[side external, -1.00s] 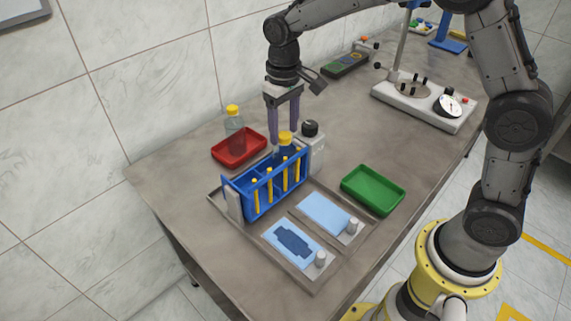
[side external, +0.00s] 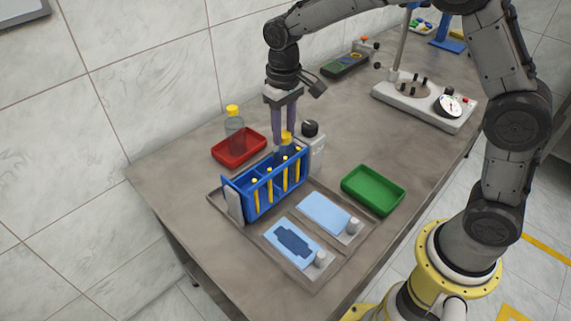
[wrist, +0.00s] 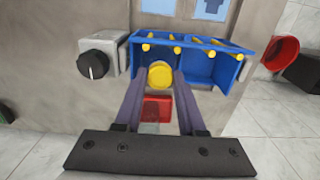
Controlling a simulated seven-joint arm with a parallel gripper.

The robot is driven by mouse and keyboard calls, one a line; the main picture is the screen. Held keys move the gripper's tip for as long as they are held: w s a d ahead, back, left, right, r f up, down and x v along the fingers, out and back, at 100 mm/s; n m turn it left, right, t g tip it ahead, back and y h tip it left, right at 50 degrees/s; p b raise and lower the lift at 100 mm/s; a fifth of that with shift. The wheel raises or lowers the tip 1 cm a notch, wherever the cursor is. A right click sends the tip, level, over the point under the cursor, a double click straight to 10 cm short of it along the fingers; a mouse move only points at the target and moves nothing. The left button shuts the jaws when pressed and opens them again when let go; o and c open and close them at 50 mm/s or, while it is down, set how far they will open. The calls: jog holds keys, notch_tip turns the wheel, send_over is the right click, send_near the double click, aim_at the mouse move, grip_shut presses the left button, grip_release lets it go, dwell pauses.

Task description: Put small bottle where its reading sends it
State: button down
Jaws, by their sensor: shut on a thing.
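The small bottle (side external: 286,150) has a yellow cap and a bluish body. It stands upright at the rear of the blue rack (side external: 262,199), and the rack hides its lower part. I cannot tell whether it is in the rack or just behind it. My gripper (side external: 285,138) points down and is shut on the bottle near its cap. In the wrist view, the yellow cap (wrist: 160,75) sits between the tips of my gripper (wrist: 160,82), next to the blue rack (wrist: 212,66). No reading is legible.
A grey box with a black knob (side external: 311,128) stands beside the rack. A red tray (side external: 226,158) and a clear yellow-capped bottle (side external: 234,118) are at the left. A green tray (side external: 372,206) is at the right. Two light blue pads (side external: 318,208) lie in front.

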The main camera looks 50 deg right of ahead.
jog(key=shift+w+r, duration=0.2)
jog(key=shift+r, duration=0.1)
jog(key=shift+r, duration=0.2)
notch_tip(320, 180, up, 12)
jog(key=shift+r, duration=0.2)
dwell(2.2)
dwell(0.5)
